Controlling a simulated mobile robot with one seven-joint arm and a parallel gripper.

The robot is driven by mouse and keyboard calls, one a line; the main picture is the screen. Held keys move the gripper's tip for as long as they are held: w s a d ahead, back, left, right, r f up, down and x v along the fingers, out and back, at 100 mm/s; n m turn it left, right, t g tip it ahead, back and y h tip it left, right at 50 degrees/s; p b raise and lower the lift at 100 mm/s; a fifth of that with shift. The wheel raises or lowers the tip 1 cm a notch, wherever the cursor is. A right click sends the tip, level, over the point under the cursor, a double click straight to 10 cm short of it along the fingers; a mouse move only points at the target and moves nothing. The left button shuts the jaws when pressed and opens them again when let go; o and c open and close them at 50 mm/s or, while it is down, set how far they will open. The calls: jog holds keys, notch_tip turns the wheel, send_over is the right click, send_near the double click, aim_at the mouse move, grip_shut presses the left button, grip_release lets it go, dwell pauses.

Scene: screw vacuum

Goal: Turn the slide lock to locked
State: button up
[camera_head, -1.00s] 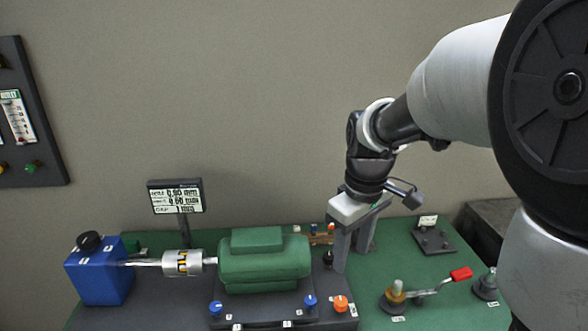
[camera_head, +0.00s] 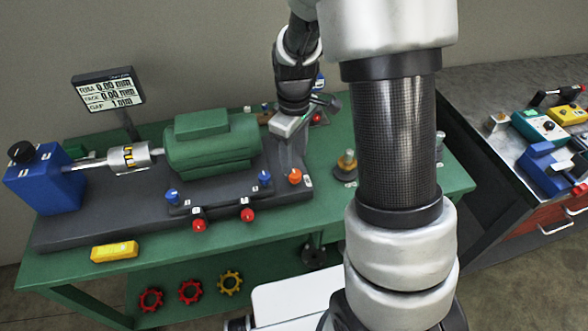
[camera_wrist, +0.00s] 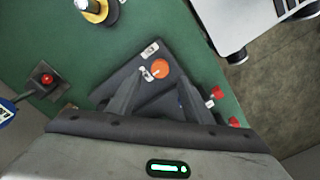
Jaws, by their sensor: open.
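No part is readably labelled as the slide lock. An orange knob (camera_head: 295,176) with a white mark sits at the right end of the dark machine base (camera_head: 70,232), and small white labels stand beside it. The orange knob also shows in the wrist view (camera_wrist: 161,68), just beyond and between my fingertips. My gripper (camera_wrist: 160,88) is open and points down over the dark base, with nothing between its fingers. In the head view my gripper (camera_head: 292,150) is right of the green motor, above and behind the orange knob, and partly hard to make out.
The green motor (camera_head: 212,150), steel coupling (camera_head: 130,158) and blue block (camera_head: 45,185) line the base. Blue knobs (camera_head: 265,178) and red knobs (camera_head: 247,215) sit along its front. A yellow block (camera_head: 115,251) lies on the green table. A tool-covered bench (camera_head: 500,130) stands right.

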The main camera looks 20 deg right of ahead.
aim_at(294, 173)
jog(key=shift+f, duration=2.75)
jog(key=c, duration=1.1)
jog(key=shift+o, duration=0.2)
